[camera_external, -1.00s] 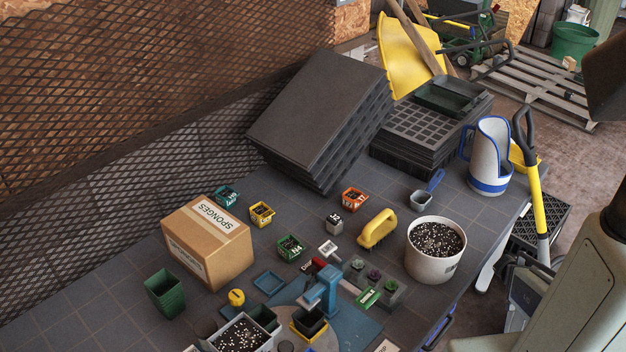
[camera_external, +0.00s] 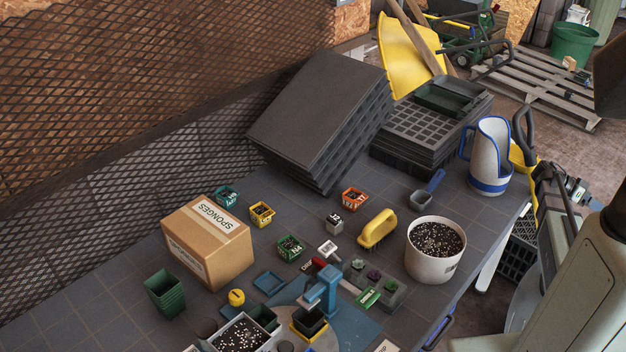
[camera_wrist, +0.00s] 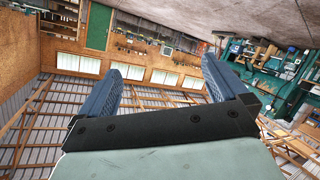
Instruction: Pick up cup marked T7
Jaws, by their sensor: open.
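Several small cups stand on the grey bench: a teal one (camera_external: 227,196), a yellow one (camera_external: 262,214), a green one (camera_external: 290,247), an orange one (camera_external: 354,199) and a grey one (camera_external: 335,223). They carry white markings too small to read, so I cannot tell which is T7. My gripper (camera_wrist: 161,66) is open and empty in the wrist view, its blue fingers wide apart. That view shows walls and roof, with no cups. In the external view my gripper (camera_external: 577,188) is off the bench's right side, far from the cups.
A sponges box (camera_external: 208,240) stands left of the cups. A yellow-handled brush (camera_external: 377,230) and a white pot of soil (camera_external: 435,249) stand right. A blue press (camera_external: 323,292) is in front. Black trays (camera_external: 318,115) and a white-blue jug (camera_external: 490,156) stand behind.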

